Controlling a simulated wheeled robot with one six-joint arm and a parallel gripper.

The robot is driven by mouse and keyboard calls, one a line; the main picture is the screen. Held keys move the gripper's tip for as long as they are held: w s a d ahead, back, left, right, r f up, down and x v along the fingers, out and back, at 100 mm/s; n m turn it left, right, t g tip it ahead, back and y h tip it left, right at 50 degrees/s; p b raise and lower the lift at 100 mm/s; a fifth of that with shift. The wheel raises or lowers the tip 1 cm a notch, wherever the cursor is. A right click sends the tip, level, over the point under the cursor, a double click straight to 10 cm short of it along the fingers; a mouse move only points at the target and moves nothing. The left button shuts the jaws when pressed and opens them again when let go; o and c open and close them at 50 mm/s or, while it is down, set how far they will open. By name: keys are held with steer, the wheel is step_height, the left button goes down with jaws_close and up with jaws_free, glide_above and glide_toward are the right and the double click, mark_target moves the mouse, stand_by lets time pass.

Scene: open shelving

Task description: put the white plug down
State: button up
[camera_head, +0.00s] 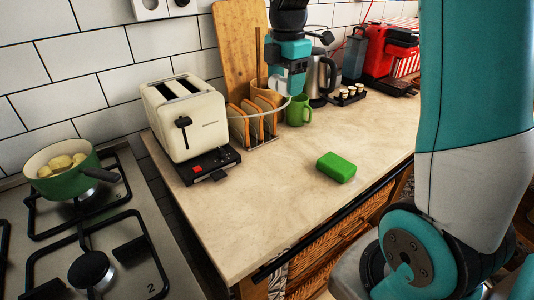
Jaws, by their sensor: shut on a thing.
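My gripper (293,89), teal with dark fingers, points down over the back of the counter, in front of the wooden board and beside the kettle. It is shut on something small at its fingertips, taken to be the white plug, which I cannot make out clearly. A thin pale curved line runs from near the fingertips to the left over the toast rack. I cannot tell if it is a cord or part of the rack. The beige counter (270,200) lies below.
A cream toaster (186,120), a toast rack with bread (255,122) and a green mug (299,109) stand near the gripper. A kettle (320,80) is behind. A green block (336,167) lies at the front, with clear counter around it. The stove (150,245) is left.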

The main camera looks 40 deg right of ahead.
mark_target(281, 161)
step_height(281, 161, down, 20)
steer(key=shift+w+r, duration=0.1)
steer(key=shift+r, duration=0.1)
stand_by(0.4)
steer(key=shift+f+b, duration=0.45)
steer(key=o, duration=1)
